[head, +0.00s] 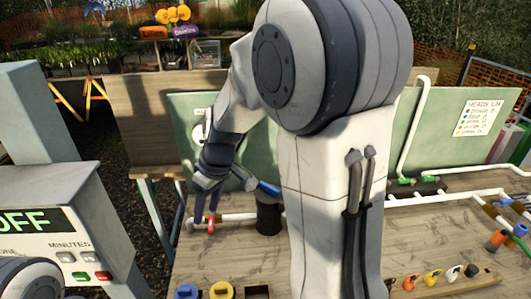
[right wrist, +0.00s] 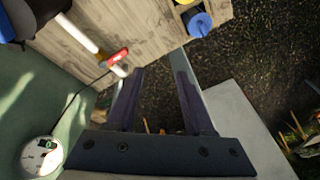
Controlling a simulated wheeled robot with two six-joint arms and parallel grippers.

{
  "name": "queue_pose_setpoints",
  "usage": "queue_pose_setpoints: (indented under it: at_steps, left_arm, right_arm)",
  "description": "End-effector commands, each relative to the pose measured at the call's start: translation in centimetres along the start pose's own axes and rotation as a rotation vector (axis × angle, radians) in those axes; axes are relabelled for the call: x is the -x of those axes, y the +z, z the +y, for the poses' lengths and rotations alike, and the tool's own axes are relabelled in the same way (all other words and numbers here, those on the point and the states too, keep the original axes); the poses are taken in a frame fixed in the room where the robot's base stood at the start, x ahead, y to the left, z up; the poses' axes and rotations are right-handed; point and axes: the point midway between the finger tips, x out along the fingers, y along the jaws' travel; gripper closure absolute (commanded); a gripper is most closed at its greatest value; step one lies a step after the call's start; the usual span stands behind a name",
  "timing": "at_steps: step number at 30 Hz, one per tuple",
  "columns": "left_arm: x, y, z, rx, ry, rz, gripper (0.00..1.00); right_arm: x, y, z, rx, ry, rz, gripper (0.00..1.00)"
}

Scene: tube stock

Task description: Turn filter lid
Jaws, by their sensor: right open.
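A dark cylinder, which looks like the filter (head: 268,218), stands on the wooden bench, partly hidden behind my arm. A blue part (head: 268,188) shows at its top; I cannot tell whether this is the lid or its handle. In the right wrist view a dark rounded body, likely the same filter (right wrist: 38,12), is cut off at the top left. My right gripper (head: 206,212) is open and empty, left of the filter and near a red valve handle (head: 211,225). Its two fingers (right wrist: 160,75) point past the bench edge. My left gripper is not in view.
A white pipe (head: 240,217) runs from the red handle to the filter. A round gauge (right wrist: 40,157) sits on the green panel (head: 183,110). Blue (head: 187,292) and yellow (head: 222,291) caps stand at the bench front. A control box (head: 75,235) reading OFF stands left.

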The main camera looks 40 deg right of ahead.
Motion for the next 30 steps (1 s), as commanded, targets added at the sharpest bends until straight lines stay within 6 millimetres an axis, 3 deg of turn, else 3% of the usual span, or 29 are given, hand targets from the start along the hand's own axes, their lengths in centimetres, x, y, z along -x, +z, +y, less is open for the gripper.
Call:
queue_pose_setpoints:
  at_steps: [1,3,6,10,13,17,30]
  left_arm:
    - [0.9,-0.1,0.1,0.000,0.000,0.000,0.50]
    - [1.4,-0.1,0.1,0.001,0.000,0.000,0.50]
    - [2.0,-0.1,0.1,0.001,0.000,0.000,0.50]
    - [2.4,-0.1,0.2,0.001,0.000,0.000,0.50]
    - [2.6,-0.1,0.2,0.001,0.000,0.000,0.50]
    - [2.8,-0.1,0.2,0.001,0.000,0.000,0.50]
    - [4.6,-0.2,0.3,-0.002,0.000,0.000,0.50]
  right_arm:
    - [1.0,-0.1,4.3,-0.049,0.019,0.027,0.47]
    - [1.8,0.5,9.6,-0.082,0.051,0.066,0.47]
    - [3.0,2.3,15.8,-0.117,0.097,0.109,0.47]
    - [4.0,4.8,21.1,-0.144,0.146,0.141,0.47]
    - [4.4,6.1,23.2,-0.153,0.168,0.151,0.47]
    - [4.1,6.6,24.1,-0.155,0.176,0.156,0.47]
    - [-2.8,5.6,25.3,-0.155,0.174,0.152,0.47]
